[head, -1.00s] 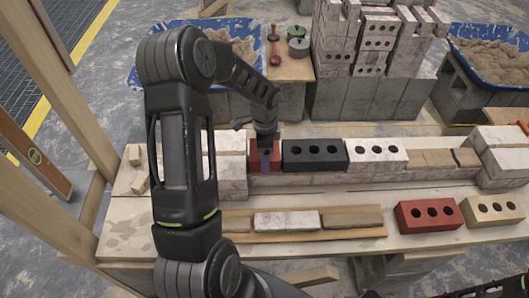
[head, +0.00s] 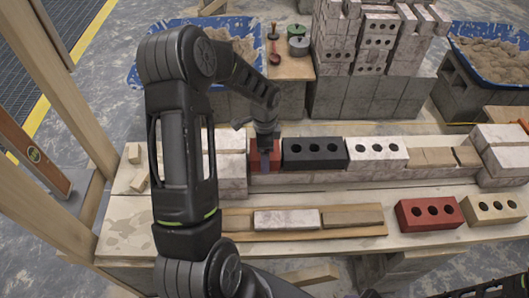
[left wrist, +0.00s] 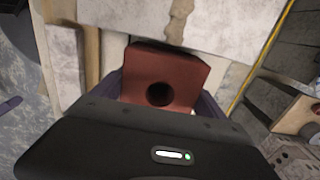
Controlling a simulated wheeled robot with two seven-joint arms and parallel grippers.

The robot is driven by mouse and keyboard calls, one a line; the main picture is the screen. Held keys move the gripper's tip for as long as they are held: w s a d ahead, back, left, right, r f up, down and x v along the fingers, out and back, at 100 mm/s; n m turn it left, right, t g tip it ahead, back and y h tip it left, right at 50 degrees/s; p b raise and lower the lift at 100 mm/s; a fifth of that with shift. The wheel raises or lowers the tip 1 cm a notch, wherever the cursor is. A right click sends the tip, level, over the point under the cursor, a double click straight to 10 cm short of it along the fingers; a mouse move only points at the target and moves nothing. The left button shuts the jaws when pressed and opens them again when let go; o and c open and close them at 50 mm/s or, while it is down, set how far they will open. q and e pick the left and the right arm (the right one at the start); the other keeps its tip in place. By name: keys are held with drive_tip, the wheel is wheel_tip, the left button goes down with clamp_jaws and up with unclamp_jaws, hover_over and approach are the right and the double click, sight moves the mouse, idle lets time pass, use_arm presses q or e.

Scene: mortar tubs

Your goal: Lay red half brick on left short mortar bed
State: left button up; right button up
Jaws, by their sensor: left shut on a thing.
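The red half brick (head: 255,158) is at the left end of the low wall's top course, just left of the black brick (head: 314,153). My left gripper (head: 266,158) points down from above and is shut on it. In the left wrist view the red half brick (left wrist: 168,68) shows its one round hole, with a finger at either side. The left short mortar bed is hidden, and I cannot tell whether the brick touches it. Tan mortar (head: 428,159) shows right of the white holed brick (head: 377,153). My right gripper does not show.
A pale stacked block (head: 230,165) stands close left of the held brick. In front lie a plank with a white brick (head: 287,219), a red brick (head: 429,213) and a cream brick (head: 492,209). Behind are blue tubs (head: 150,65) and a brick stack (head: 372,50).

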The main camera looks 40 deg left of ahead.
use_arm(q)
drive_tip(key=o, duration=1.8)
drive_tip(key=shift+o, duration=0.8)
drive_tip(key=shift+f, duration=0.1)
wheel_tip(320, 180, up, 8)
drive_tip(key=shift+b, duration=0.4)
